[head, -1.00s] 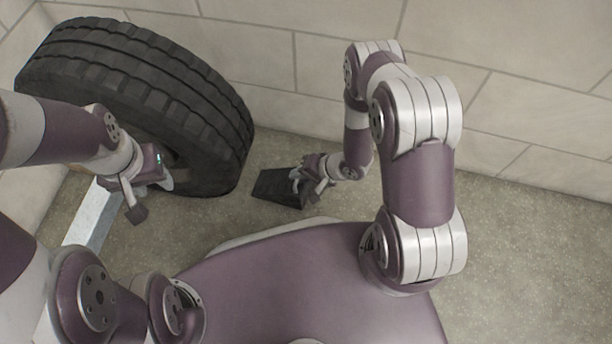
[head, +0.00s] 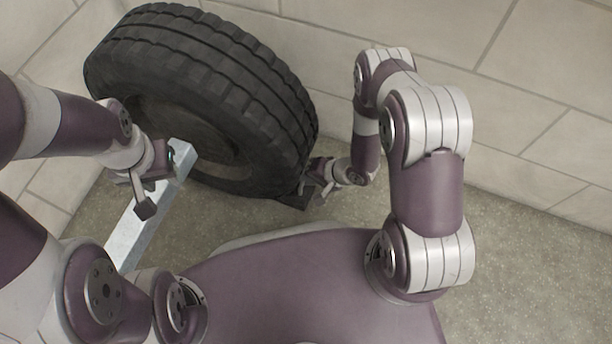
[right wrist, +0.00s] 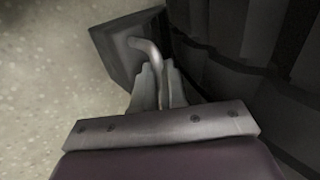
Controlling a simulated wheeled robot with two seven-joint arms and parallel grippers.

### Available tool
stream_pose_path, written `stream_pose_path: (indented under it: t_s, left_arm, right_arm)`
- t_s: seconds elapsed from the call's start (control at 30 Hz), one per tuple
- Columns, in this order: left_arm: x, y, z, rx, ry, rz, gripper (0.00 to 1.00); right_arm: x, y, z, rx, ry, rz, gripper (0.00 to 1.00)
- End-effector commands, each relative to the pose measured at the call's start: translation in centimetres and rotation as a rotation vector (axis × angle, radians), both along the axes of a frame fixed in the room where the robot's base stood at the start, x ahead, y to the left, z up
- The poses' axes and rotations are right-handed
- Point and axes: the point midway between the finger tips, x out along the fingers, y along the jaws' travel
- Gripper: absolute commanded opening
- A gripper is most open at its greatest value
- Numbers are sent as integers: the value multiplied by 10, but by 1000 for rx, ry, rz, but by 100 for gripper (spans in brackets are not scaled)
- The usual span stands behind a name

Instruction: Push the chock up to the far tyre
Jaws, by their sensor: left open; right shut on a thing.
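The chock (head: 291,200) is a dark wedge on the floor at the lower right of the big black tyre (head: 225,85), partly hidden by the tyre and my gripper. In the right wrist view the chock (right wrist: 112,48) has a bent metal handle (right wrist: 147,46), and its edge lies right beside the tyre (right wrist: 245,70). I cannot tell whether they touch. My right gripper (head: 316,182) is shut on the handle; its fingers show in the right wrist view (right wrist: 158,88). My left gripper (head: 158,188) is open and empty, in front of the tyre's hub side.
A pale metal beam (head: 135,222) runs from lower left to the wheel's hub, close by my left gripper. A block wall (head: 400,25) stands behind the tyre and to the right. The gritty floor (head: 530,265) on the right is clear.

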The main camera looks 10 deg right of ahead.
Motion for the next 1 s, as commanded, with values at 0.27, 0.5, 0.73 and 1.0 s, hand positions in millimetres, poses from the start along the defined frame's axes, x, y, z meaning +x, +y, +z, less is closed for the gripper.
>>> stream_pose_path:
  t_s: [0.27,0.5,0.73,1.0]
  left_arm:
    - [0,0,0,0,0,0,43]
    - [0,0,1,0,0,0,43]
    - [0,0,2,0,0,0,43]
    - [0,0,35,0,0,0,43]
  right_arm:
    - [4,4,1,1,-4,0,28]
    - [5,4,1,3,-7,2,41]
    - [4,4,2,3,-5,3,41]
    - [-9,-17,39,3,-5,-5,41]
